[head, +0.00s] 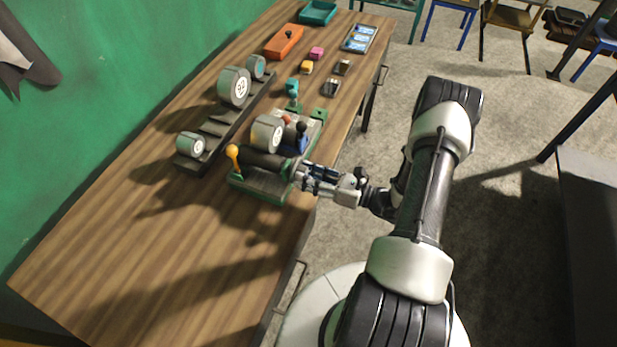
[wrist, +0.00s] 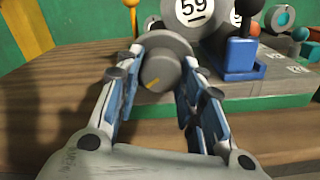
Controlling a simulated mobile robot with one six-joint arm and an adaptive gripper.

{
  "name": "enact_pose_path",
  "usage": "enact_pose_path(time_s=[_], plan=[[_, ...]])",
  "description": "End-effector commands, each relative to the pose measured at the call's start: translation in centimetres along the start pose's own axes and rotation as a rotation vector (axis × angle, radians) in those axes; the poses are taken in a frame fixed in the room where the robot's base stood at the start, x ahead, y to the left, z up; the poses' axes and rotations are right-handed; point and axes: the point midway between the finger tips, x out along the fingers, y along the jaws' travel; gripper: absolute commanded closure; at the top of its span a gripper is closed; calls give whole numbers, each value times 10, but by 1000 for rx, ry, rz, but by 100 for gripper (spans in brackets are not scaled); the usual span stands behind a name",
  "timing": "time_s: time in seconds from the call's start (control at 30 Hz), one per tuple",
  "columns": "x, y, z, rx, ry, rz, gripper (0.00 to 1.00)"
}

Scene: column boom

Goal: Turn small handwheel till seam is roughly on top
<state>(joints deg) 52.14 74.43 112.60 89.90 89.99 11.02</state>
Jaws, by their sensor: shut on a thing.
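The small handwheel (wrist: 160,72) is a grey round knob in front of a wider grey disc, in the wrist view. A short yellow line (wrist: 153,84) lies slanted on the lower part of its face; I cannot tell if this is the seam. My gripper (wrist: 160,85) has a blue-padded finger on each side of the knob and is shut on it. In the head view my gripper (head: 303,175) reaches in from the right to the near end of the green-based machine (head: 262,192); the knob there is mostly hidden by the fingers.
An orange-knobbed lever (head: 233,156) and a blue-based lever (wrist: 241,55) stand close to the handwheel. A numbered roll (head: 266,134) sits behind. A dark rack (head: 214,140) holds several rolls. The near end of the wooden table (head: 160,265) is clear.

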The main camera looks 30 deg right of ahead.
Motion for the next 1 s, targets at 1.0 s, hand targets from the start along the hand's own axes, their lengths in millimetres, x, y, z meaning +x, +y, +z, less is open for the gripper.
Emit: enact_pose_path(time_s=[1.0], plan=[[0, -2, 0, -400, 1, 0, 88]])
